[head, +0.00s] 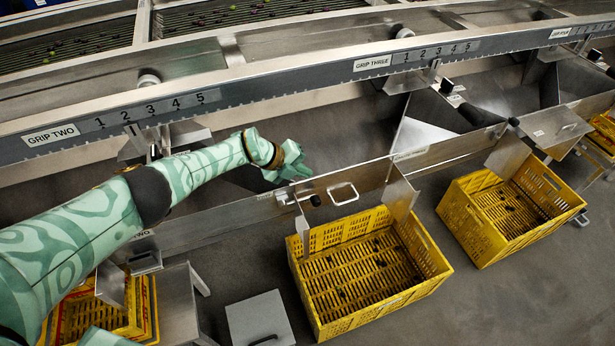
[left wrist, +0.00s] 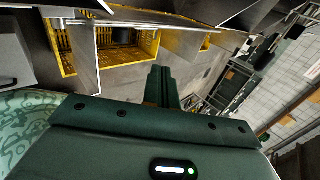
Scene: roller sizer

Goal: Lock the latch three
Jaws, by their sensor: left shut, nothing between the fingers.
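My left gripper (head: 290,165) is shut and empty, just above the long metal chute front. Its closed fingers (left wrist: 162,86) also show in the left wrist view. Below it, on the chute front, is a small latch with a dark round knob (head: 315,201). A pale loop handle (head: 342,193) sits to the right of the knob, on the same plate. A gap shows between the gripper and the knob. I cannot read which number this latch bears. A GRIP THREE label (head: 374,63) is on the rail above. My right gripper is not in view.
A yellow crate (head: 437,268) stands below the latch, and another yellow crate (head: 478,238) stands to the right. An upright metal divider (head: 399,192) rises right of the handle. A grey lidded box (head: 260,318) stands on the floor. The scaled rail (head: 290,85) runs above my arm.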

